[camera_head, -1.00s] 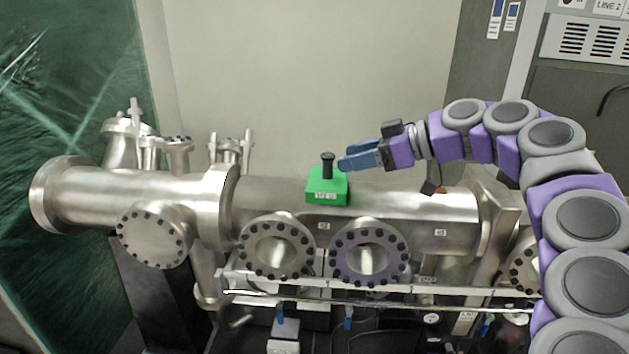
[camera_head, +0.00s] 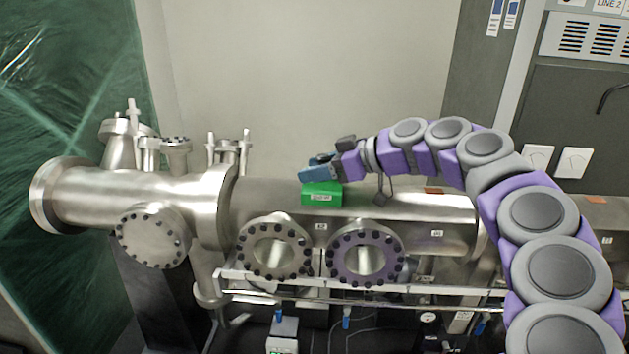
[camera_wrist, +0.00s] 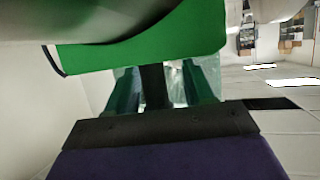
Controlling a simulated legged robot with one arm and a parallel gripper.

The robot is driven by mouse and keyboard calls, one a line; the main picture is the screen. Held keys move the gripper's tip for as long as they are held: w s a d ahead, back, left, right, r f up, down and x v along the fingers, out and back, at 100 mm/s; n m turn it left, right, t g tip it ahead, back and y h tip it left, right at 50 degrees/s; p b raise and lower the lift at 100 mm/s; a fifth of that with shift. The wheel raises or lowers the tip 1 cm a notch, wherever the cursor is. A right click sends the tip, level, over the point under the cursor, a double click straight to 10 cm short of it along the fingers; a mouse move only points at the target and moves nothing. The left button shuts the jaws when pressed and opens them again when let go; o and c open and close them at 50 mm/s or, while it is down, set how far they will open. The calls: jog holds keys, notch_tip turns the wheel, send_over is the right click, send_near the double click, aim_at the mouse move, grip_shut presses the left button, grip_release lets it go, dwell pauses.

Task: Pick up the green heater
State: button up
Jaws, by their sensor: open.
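The green heater (camera_head: 321,194) is a small green block with a white label, sitting on top of the horizontal steel chamber. A black knob stood on top of it in the earlier head view; now my gripper covers that part. My gripper (camera_head: 317,170) has its blue fingers right at the top of the heater. In the wrist view the heater's green body (camera_wrist: 150,45) fills the upper part. A dark post, seemingly its knob, stands between the two open fingers (camera_wrist: 155,88). I cannot tell whether the fingers touch it.
The steel chamber (camera_head: 400,212) runs across the scene, with round bolted ports (camera_head: 365,255) facing front. Upright valves and fittings (camera_head: 175,155) stand at the left. A grey cabinet (camera_head: 585,110) stands at the right. The wall behind the heater is bare.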

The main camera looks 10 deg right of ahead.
jog(key=d, duration=0.2)
jog(key=shift+s+d, duration=0.1)
jog(key=shift+d, duration=0.2)
jog(key=shift+c, duration=0.8)
jog(key=shift+s+d, duration=0.1)
jog(key=shift+d, duration=0.2)
jog(key=c, duration=0.3)
jog(key=shift+a, duration=1.1)
grip_shut()
jog(key=shift+d, duration=0.1)
